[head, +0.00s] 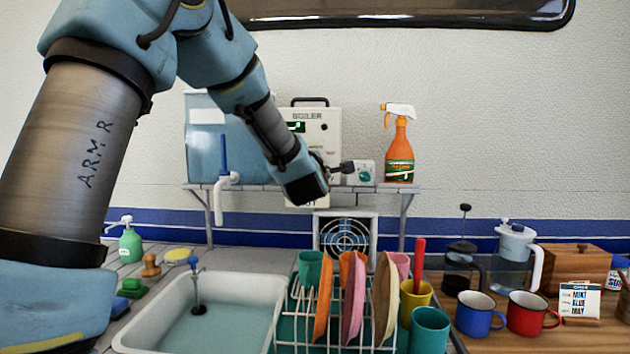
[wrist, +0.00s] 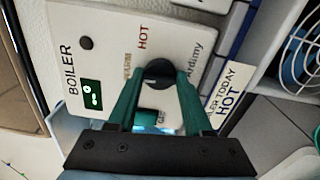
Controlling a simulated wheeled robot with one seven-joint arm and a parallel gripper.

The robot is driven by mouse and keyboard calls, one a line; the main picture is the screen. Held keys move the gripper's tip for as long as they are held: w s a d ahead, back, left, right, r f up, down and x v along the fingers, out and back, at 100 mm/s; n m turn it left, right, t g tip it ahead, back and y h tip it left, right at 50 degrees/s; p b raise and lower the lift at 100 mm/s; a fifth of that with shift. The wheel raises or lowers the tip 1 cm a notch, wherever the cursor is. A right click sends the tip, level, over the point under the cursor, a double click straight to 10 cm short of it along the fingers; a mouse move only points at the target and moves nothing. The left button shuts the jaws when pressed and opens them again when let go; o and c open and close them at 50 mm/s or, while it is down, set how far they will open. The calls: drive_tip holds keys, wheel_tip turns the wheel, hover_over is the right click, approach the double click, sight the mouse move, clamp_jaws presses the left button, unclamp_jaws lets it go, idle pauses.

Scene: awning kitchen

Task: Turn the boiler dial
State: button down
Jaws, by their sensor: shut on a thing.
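The boiler (head: 325,128) is a pale box on the shelf against the wall, with a green-lit display, partly hidden behind my arm in the head view. In the wrist view its front panel (wrist: 112,45) appears turned sideways, with the words BOILER and HOT. The boiler dial (wrist: 157,70) is a round black knob on that panel. My gripper (wrist: 159,78) has its two teal fingers on either side of the dial, shut on it. In the head view my arm hides the dial and most of the fingers.
An orange spray bottle (head: 399,150) and a small white box with a green knob (head: 364,173) stand on the shelf right of the boiler. A blue tank (head: 203,145) is at its left. Below are a sink (head: 140,338), a dish rack with plates, and several mugs.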

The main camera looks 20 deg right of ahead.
drive_tip(key=shift+f+m+b, duration=0.1)
drive_tip(key=shift+m+b, duration=2.55)
drive_tip(key=shift+m, duration=3.85)
drive_tip(key=shift+c, duration=1.6)
unclamp_jaws()
